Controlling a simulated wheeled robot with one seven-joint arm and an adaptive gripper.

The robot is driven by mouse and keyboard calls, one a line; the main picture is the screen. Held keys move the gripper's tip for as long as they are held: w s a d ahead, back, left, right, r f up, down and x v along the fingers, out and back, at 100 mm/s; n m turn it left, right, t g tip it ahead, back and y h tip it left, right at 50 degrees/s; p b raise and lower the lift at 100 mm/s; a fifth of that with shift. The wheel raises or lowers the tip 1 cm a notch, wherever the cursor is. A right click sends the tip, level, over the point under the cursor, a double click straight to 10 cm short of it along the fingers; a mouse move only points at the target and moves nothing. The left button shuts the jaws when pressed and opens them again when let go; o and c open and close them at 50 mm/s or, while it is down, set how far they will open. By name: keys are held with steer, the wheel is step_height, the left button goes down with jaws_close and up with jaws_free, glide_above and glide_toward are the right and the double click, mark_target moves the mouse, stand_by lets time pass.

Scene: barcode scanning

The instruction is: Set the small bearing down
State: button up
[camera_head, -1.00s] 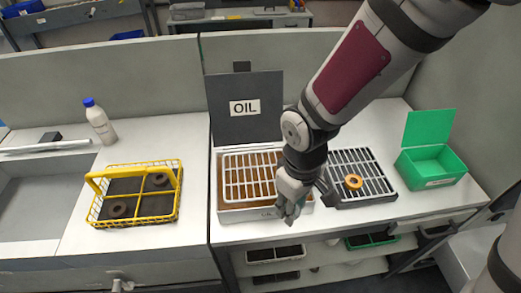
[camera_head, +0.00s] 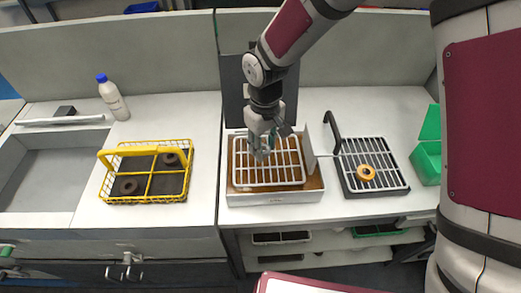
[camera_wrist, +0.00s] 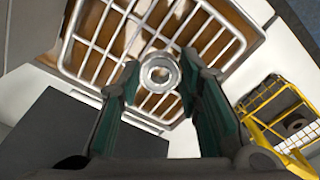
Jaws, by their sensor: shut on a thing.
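The small bearing (camera_wrist: 159,73) is a grey metal ring with a hole, seen in the wrist view between the tips of my gripper (camera_wrist: 160,72). My gripper is shut on it. In the head view my gripper (camera_head: 263,156) points down over the white wire rack (camera_head: 240,171) in the oil tray (camera_head: 275,197). The bearing is hard to make out there. In the wrist view the rack's bars lie behind the bearing. I cannot tell whether the bearing touches them.
A dark tray with a grey grid (camera_head: 395,190), holding an orange ring (camera_head: 366,172), stands right of the oil tray. A yellow wire basket (camera_head: 147,152) with dark rings stands left. A green box (camera_head: 428,160) is at far right. The tray's upright lid (camera_head: 233,90) stands behind.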

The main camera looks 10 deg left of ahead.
steer(key=shift+w+a, duration=0.4)
steer(key=shift+a, duration=0.1)
steer(key=shift+f+p, duration=0.55)
steer(key=shift+f, duration=1.25)
steer(key=shift+f, duration=0.1)
steer(key=o, duration=1.2)
steer(key=shift+c, duration=0.2)
step_height(320, 180, up, 12)
steer(key=shift+b, duration=1.2)
